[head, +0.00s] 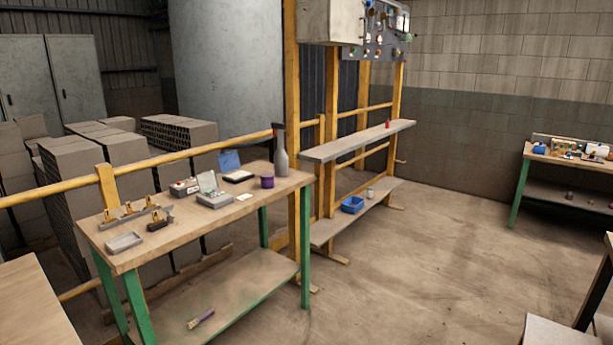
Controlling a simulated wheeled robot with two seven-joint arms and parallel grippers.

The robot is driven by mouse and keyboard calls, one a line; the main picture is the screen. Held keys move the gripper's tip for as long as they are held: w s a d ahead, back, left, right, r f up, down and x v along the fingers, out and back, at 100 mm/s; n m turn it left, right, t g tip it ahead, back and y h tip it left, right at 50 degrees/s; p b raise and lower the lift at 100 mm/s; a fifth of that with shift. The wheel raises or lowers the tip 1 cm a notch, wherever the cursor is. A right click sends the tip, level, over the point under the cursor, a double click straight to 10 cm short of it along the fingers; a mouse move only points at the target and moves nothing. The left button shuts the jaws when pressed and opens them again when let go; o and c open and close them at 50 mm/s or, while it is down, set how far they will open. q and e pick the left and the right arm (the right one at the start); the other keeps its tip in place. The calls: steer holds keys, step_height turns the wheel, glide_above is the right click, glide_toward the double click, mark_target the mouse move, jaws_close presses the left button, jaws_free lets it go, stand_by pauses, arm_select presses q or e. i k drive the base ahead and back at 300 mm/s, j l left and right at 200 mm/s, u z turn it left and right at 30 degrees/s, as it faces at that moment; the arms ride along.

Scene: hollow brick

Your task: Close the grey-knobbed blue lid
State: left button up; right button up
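A blue panel (229,160) stands upright at the back of a small dark box (238,176) on the wooden workbench; it looks like a raised, open lid. A grey knob on it is too small to make out. Just left of it, another box (215,199) has a pale grey-green raised panel (207,181). Neither of my grippers is in view.
The workbench (165,238) with green legs also holds a grey bottle (281,152), a purple cup (267,181), a metal tray (124,243) and a yellow-clamped rail (131,212). A yellow railing runs behind. The concrete floor (440,250) to the right is clear.

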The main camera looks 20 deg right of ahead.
mark_target(228, 162)
steer(key=z, duration=0.15)
steer(key=i+l, duration=0.15)
steer(key=i, duration=0.25)
steer(key=i+l, duration=0.2)
steer(key=i, duration=0.15)
steer(key=i+l, duration=0.2)
steer(key=i, duration=0.2)
steer(key=j+u, duration=0.05)
